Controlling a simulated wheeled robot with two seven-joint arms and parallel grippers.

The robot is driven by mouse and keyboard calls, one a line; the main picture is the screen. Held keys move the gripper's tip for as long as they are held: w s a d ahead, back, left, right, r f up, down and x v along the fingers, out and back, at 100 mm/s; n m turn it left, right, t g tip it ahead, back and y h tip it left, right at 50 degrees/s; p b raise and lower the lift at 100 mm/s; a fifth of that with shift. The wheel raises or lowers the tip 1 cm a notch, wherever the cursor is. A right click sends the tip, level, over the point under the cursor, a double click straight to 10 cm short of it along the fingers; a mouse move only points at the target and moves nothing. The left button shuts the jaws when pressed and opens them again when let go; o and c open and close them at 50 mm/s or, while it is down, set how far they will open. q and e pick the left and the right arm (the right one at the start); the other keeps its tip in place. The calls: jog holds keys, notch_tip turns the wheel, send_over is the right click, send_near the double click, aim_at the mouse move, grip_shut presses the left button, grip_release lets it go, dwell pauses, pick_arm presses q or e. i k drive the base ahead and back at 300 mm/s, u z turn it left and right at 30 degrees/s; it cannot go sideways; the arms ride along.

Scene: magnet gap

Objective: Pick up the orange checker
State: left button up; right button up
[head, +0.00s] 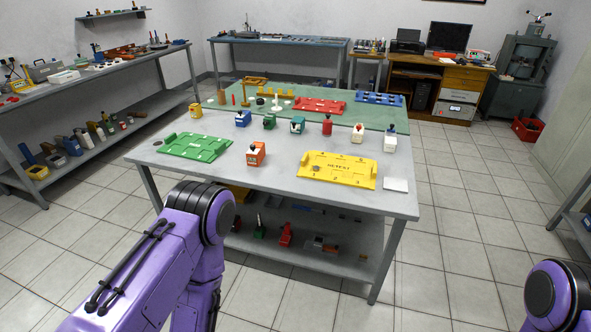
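My purple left arm comes in at the lower left, below and in front of the table. My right arm shows only as a purple and black joint at the lower right corner. Neither gripper is in view.
The green plate (195,146) lies left of the orange block, the yellow plate (338,169) right. Several knobbed blocks stand behind, including a blue one (243,118) and a red one (327,126). A white pad (396,184) lies front right. Bare tabletop surrounds the orange block.

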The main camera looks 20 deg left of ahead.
aim_at(254, 159)
jog(key=u, duration=0.95)
jog(key=i, duration=1.65)
jog(key=z, duration=0.95)
